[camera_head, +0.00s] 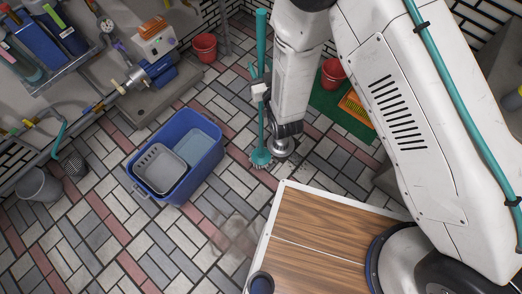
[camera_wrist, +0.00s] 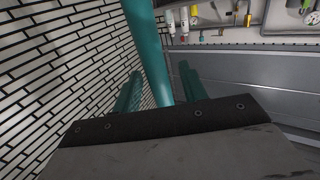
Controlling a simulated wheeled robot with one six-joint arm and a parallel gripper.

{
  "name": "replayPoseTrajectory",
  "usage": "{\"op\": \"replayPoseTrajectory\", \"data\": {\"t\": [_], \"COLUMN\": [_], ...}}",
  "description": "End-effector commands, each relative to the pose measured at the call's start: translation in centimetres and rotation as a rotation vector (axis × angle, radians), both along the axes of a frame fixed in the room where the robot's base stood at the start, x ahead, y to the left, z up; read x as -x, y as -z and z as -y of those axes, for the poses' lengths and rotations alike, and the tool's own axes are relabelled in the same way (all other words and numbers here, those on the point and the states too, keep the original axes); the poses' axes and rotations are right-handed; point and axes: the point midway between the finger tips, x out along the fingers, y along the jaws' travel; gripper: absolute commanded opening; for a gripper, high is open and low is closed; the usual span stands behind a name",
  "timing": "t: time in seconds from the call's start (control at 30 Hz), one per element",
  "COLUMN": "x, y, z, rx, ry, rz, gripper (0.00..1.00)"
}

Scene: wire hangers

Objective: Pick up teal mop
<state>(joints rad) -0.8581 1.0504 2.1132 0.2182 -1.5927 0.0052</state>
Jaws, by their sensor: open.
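The teal mop (camera_head: 262,35) stands roughly upright in the head view, its long pole running down to a round brush-like head (camera_head: 261,158) near the floor. My gripper (camera_head: 259,71) is beside the upper half of the pole, and its small teal fingers are hard to tell from the mop there. In the wrist view the pole (camera_wrist: 148,50) rises between the two teal fingers of my gripper (camera_wrist: 160,72). The fingers are apart, one on each side of the pole. Whether they touch it cannot be told. The pole's lower part is hidden by the gripper body in the wrist view.
A blue tub (camera_head: 150,197) with grey and blue bins stands on the tiled floor. Red buckets (camera_head: 204,48) and a green mat (camera_head: 325,105) lie further back. A wooden-topped surface (camera_head: 315,235) fills the lower right.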

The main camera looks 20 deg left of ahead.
Motion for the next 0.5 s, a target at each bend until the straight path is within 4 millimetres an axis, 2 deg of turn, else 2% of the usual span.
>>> {"op": "replayPoseTrajectory", "data": {"t": [0.17,0.3,0.33,0.5], "x": [0.01,0.02,0.02,-0.02], "y": [0.01,0.01,0.01,-0.12], "z": [0.02,0.03,0.03,-0.03], "rx": [0.001,0.000,0.000,-0.002], "ry": [0.000,0.000,0.000,0.000], "rz": [-0.001,0.000,0.000,0.002], "gripper": [0.42,0.04,0.00,0.00]}}
